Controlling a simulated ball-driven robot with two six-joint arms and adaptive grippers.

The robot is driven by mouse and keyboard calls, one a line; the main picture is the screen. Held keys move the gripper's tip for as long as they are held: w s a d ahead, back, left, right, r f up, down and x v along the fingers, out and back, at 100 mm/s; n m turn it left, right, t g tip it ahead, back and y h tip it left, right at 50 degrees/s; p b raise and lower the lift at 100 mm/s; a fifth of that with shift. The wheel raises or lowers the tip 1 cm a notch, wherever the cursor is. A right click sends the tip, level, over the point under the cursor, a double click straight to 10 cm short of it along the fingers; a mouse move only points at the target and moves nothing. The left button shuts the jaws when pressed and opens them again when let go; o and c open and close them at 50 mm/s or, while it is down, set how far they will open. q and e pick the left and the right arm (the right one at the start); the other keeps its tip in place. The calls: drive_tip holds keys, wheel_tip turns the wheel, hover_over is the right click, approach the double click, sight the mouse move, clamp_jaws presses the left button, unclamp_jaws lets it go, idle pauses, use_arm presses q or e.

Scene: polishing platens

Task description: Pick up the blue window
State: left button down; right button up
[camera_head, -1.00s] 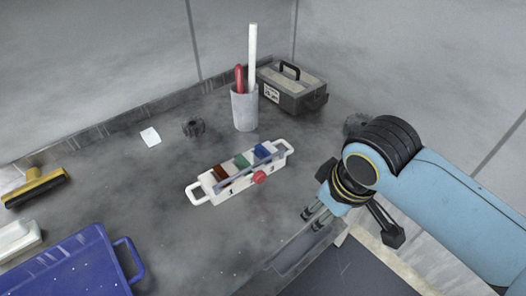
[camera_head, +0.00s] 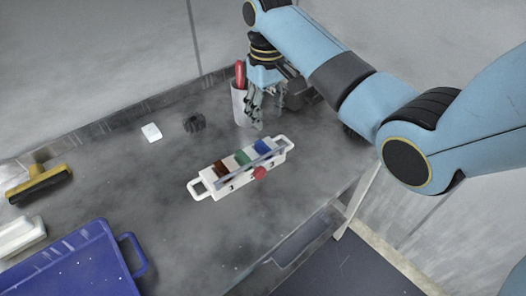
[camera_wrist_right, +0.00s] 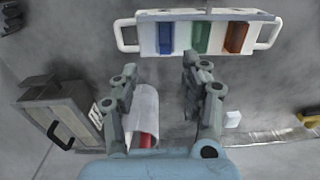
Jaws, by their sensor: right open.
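The blue window (camera_head: 263,146) is at the right end of a white holder (camera_head: 197,187) with two end handles. It sits beside a green window (camera_head: 242,157) and a brown window (camera_head: 221,168). In the right wrist view the blue window (camera_wrist_right: 166,38) is ahead of the fingertips, at the left of the row. My right gripper (camera_head: 256,124) is open and empty, beside the cup and behind the holder. Its two fingers (camera_wrist_right: 158,70) are spread apart in the wrist view, short of the holder. My left gripper is not in view.
A grey cup (camera_head: 238,108) with a red-handled tool stands beside the right gripper. A dark toolbox (camera_head: 300,98) is partly hidden behind my arm.

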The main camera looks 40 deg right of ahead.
hover_over(265, 147)
drive_tip(key=f, duration=0.5)
drive_tip(key=shift+w+d, duration=0.25)
drive_tip(key=shift+d, duration=0.05)
drive_tip(key=f, duration=0.4)
drive_tip(key=shift+s+a+f+b, duration=0.1)
drive_tip(key=shift+s+a+b, duration=0.15)
drive_tip(key=shift+a+b, duration=0.1)
drive_tip(key=shift+f, duration=0.5)
clamp_jaws()
